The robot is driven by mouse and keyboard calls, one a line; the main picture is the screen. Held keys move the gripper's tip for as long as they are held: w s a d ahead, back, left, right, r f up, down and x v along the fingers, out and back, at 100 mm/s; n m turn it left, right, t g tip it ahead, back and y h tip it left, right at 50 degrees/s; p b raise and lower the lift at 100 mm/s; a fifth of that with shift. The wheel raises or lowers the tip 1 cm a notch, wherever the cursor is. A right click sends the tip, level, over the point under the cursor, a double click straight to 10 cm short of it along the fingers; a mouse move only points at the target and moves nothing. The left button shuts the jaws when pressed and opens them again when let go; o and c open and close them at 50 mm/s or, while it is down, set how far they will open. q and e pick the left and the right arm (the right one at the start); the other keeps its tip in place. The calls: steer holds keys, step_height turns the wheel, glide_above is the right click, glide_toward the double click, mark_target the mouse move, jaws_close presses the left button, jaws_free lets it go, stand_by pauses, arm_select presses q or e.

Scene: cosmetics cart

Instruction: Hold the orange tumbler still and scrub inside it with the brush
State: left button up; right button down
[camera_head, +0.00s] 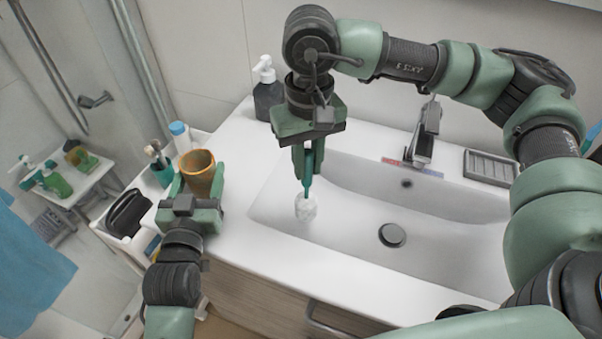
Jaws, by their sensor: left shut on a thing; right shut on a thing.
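The orange tumbler (198,167) stands upright at the left of the washbasin, with its open mouth facing up. My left gripper (194,186) is shut around the tumbler from the near side. The brush (306,206) has a teal handle and a white bristle head. My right gripper (309,158) is shut on its handle and points down, with the bristle head hanging over the left part of the basin. The brush is well to the right of the tumbler and apart from it. The inside bottom of the tumbler is hidden.
The white washbasin (345,220) has a faucet (423,135) at its back. A dark soap pump (266,88) stands behind my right gripper.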

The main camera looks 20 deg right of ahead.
steer(key=w+a+r+m, duration=0.3)
steer(key=w+a+r, duration=0.7)
steer(key=w+r, duration=0.25)
steer(key=s+a+r+m, duration=0.1)
steer(key=a+r+m, duration=0.1)
steer(key=a+r, duration=0.55)
step_height(320, 180, down, 13)
steer(key=a, duration=0.1)
steer(key=shift+s, duration=0.15)
steer(key=shift+a+f, duration=0.1)
steer(key=shift+f, duration=0.6)
stand_by(0.5)
